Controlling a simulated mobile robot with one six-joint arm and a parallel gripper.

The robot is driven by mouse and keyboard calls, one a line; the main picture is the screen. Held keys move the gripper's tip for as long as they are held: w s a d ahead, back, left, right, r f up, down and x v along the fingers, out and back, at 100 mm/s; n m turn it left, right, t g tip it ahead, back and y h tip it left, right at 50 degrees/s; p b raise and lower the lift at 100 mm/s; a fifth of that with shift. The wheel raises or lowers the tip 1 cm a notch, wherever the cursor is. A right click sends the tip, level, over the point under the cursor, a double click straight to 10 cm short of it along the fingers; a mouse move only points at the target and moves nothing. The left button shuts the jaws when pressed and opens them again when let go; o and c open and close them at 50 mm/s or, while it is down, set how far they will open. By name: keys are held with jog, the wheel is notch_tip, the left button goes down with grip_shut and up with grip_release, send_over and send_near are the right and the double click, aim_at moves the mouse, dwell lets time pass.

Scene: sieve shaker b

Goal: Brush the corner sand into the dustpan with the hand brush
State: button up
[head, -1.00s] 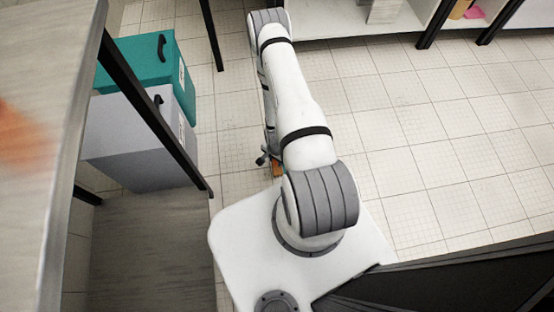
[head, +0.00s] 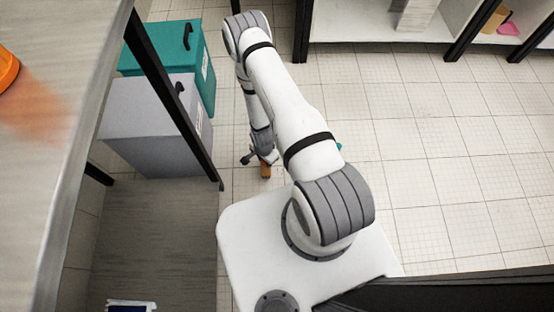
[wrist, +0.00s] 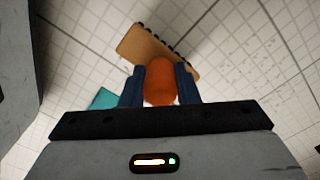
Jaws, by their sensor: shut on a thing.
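My gripper (wrist: 160,84) is shut on the orange handle of the hand brush (wrist: 160,80). The brush's tan head and dark bristles show beyond the fingers, over the tiled floor; I cannot tell whether the bristles touch it. In the head view the gripper (head: 262,158) is low beside my arm, with the brush's orange part (head: 266,171) below it. A small teal piece (head: 339,146) shows right of my arm, mostly hidden; it may be the dustpan. Another teal patch (wrist: 102,99) lies left of the fingers in the wrist view. I cannot make out the sand clearly.
A teal box (head: 165,55) and a grey box (head: 150,125) stand left of my arm, behind a dark table leg (head: 168,95). A tabletop (head: 75,60) with an orange object (head: 6,68) fills the left edge. Shelving (head: 370,35) stands at the back. Floor is clear at right.

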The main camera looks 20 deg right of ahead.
jog(key=shift+w+a, duration=0.2)
jog(key=shift+a, duration=0.35)
jog(key=shift+w+a, duration=0.15)
jog(key=shift+a, duration=0.35)
jog(key=shift+f, duration=0.15)
jog(key=shift+f+b, duration=1.05)
jog(key=shift+f, duration=0.05)
jog(key=shift+d, duration=0.1)
jog(key=shift+s+d, duration=0.35)
jog(key=shift+d, duration=0.6)
jog(key=shift+s+d, duration=0.3)
jog(key=shift+d, duration=0.7)
jog(key=shift+s+d, duration=0.35)
jog(key=shift+d, duration=0.6)
jog(key=shift+s+d, duration=0.3)
jog(key=shift+d, duration=0.7)
jog(key=shift+s+d, duration=0.35)
jog(key=shift+d, duration=0.65)
jog(key=shift+s+d, duration=0.3)
jog(key=shift+d, duration=0.7)
